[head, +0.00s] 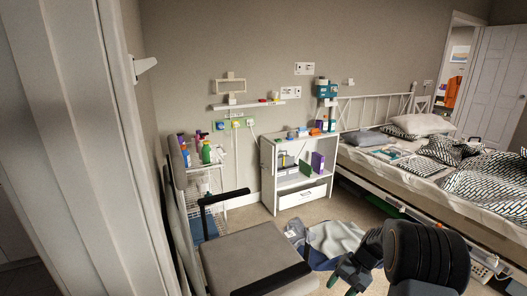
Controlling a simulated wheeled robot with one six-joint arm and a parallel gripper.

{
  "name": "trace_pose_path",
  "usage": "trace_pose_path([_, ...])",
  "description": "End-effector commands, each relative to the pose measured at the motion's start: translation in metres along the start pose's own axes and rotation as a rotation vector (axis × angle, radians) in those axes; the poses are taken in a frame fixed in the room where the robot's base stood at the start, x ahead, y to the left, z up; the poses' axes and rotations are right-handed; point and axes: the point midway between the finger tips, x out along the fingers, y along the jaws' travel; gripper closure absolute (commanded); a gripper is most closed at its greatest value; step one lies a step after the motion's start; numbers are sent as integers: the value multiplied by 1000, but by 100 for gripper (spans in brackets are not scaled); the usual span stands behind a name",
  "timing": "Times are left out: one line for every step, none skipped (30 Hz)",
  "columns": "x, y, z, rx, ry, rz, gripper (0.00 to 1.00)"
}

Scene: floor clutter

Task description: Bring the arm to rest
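My arm rises at the lower right of the head view, with a thick black ribbed joint in front of the bed. My gripper (342,284) is at the bottom, left of that joint, pointing down and to the left. It is dark with greenish tips and is partly cut off by the frame's lower edge. It is in front of the floor and the blue-and-white cloth (335,238). I see nothing clearly held in it, but the gap between its fingers is too small to make out.
A grey padded bench (255,262) stands left of my gripper. A white shelf unit (292,198) stands against the wall, and a white-framed bed (400,203) fills the right. A door frame (75,150) is close on the left. A little carpet (310,212) is clear before the shelf.

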Motion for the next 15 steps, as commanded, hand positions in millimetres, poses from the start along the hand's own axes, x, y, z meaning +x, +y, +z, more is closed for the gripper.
trace_pose_path([-26,-13,31,-22,47,69,46])
trace_pose_path([-35,-17,45,-36,76,109,46])
trace_pose_path([-46,-21,63,-54,114,159,46])
trace_pose_path([-54,-24,77,-70,144,194,46])
trace_pose_path([-62,-27,91,-89,175,227,46])
trace_pose_path([-73,-31,109,-116,215,268,46])
trace_pose_path([-81,-34,122,-138,247,296,46])
trace_pose_path([-88,-37,136,-162,276,322,46])
trace_pose_path([-98,-41,153,-193,316,354,46])
trace_pose_path([-104,-44,166,-219,344,375,46])
trace_pose_path([-111,-46,178,-245,371,394,46])
trace_pose_path([-119,-50,193,-280,405,416,46])
trace_pose_path([-124,-52,204,-305,429,430,46])
trace_pose_path([-129,-55,214,-331,451,442,46])
trace_pose_path([-136,-58,227,-364,477,456,46])
